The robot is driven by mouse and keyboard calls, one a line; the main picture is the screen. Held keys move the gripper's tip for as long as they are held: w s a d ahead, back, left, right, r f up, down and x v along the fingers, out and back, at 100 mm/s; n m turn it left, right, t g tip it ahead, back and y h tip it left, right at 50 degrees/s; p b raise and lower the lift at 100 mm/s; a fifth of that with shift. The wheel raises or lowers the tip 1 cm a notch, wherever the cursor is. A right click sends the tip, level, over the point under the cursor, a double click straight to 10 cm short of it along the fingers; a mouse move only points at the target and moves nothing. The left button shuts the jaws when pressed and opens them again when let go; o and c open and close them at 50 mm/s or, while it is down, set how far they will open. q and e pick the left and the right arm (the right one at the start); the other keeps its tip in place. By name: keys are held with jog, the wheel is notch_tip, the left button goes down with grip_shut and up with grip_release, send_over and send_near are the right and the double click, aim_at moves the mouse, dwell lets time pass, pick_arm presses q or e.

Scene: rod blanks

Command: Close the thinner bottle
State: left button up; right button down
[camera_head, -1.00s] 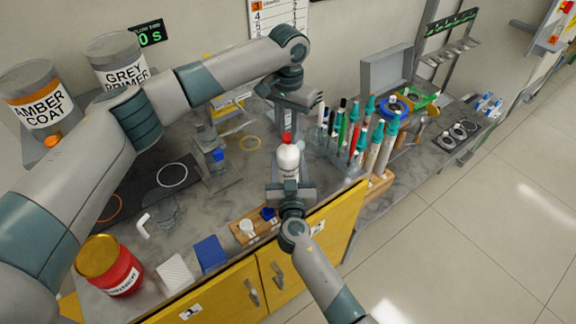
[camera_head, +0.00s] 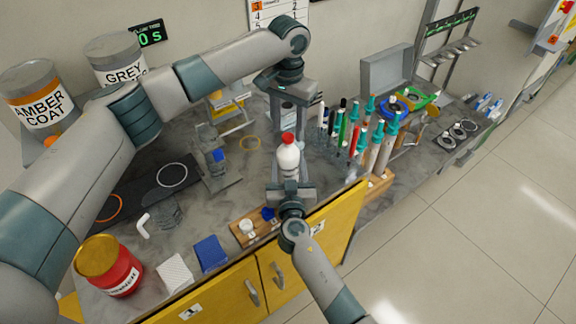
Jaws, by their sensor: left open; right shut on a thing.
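My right gripper (camera_head: 290,184) is shut on the lower part of the bottle from the front side. My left gripper (camera_head: 288,118) is open above and behind the bottle, apart from the cap. A pale labelled container (camera_head: 287,117) shows behind and between its fingers, partly hidden.
A rack of pens and teal-capped tubes (camera_head: 360,135) stands close right. A wooden block (camera_head: 253,230) with a white and a blue piece is front left. A glass beaker (camera_head: 168,214), red can (camera_head: 110,268) and blue pad (camera_head: 210,253) are further left.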

pick_arm(q)
notch_tip(320, 180, up, 10)
dwell(0.5)
jog(key=shift+r, duration=0.1)
pick_arm(e)
jog(key=c, duration=0.7)
grip_release()
jog(key=shift+s, duration=0.1)
pick_arm(q)
notch_tip(320, 180, down, 5)
jog(key=b, duration=0.5)
jog(key=shift+f, duration=0.3)
pick_arm(e)
jog(key=shift+s+d, duration=0.15)
jog(key=shift+s, duration=2.7)
jog(key=shift+s+d, duration=0.2)
jog(key=shift+s, duration=2.7)
jog(key=shift+s+d, duration=0.15)
jog(key=shift+s, duration=2.7)
pick_arm(q)
jog(key=shift+s, duration=0.1)
pick_arm(e)
jog(key=shift+s, duration=0.1)
